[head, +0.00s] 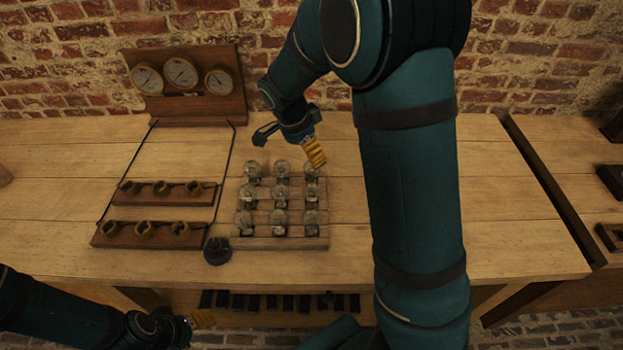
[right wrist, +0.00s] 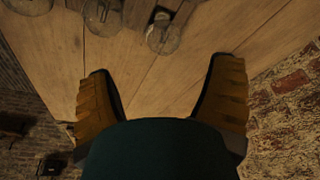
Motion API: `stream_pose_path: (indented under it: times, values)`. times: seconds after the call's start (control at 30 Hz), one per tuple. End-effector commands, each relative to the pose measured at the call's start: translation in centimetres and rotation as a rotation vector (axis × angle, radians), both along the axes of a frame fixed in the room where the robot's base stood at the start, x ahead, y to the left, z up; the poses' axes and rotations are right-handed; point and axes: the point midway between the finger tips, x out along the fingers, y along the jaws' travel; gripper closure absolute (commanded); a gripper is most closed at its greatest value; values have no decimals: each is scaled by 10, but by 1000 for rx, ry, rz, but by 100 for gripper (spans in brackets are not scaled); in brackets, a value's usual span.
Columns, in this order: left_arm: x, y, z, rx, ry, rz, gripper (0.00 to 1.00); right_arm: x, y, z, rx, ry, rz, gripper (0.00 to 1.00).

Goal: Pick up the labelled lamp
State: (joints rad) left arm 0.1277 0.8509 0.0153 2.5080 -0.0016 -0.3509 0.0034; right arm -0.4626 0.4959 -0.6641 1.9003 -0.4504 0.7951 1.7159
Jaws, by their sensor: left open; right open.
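Several clear glass lamps stand in rows in a wooden rack (head: 325,243) on the bench, one of them the front middle lamp (head: 279,222). I cannot make out which lamp bears a label. My right gripper (head: 290,146) is open and empty, just behind the rack's back row and above the bench. In the right wrist view its two yellow-padded fingers (right wrist: 166,100) are spread, with bare wood between them. A lamp (right wrist: 164,36) lies beyond the fingertips there. My left gripper (head: 198,319) is open at the lower left, in front of the bench and away from the lamps.
A wooden panel (head: 180,110) with three gauges stands at the back left. Two wooden strips with sockets, the front one (head: 150,235) and one behind, lie left of the rack. A dark round knob (head: 216,251) is at its front left corner. The brick wall (head: 520,60) is close behind.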

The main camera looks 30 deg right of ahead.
Motion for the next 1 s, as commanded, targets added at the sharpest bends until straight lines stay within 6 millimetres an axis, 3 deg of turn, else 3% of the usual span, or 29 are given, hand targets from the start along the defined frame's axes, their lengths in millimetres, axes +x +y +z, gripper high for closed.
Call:
stream_pose_path:
  times: [0.1,0.37,0.7,0.97,1.0]
  values:
    - [1,0,-6,0,-3,0,39,0,-5,-19,0,3,-1,19]
    - [2,0,-8,1,-4,0,39,1,-9,-31,0,1,0,19]
    - [5,0,-23,2,-11,2,39,6,-23,-73,1,1,0,19]
    - [5,0,-22,2,-12,2,39,6,-24,-76,1,-1,1,19]
    - [5,0,-22,2,-12,2,39,6,-24,-76,1,-1,1,26]
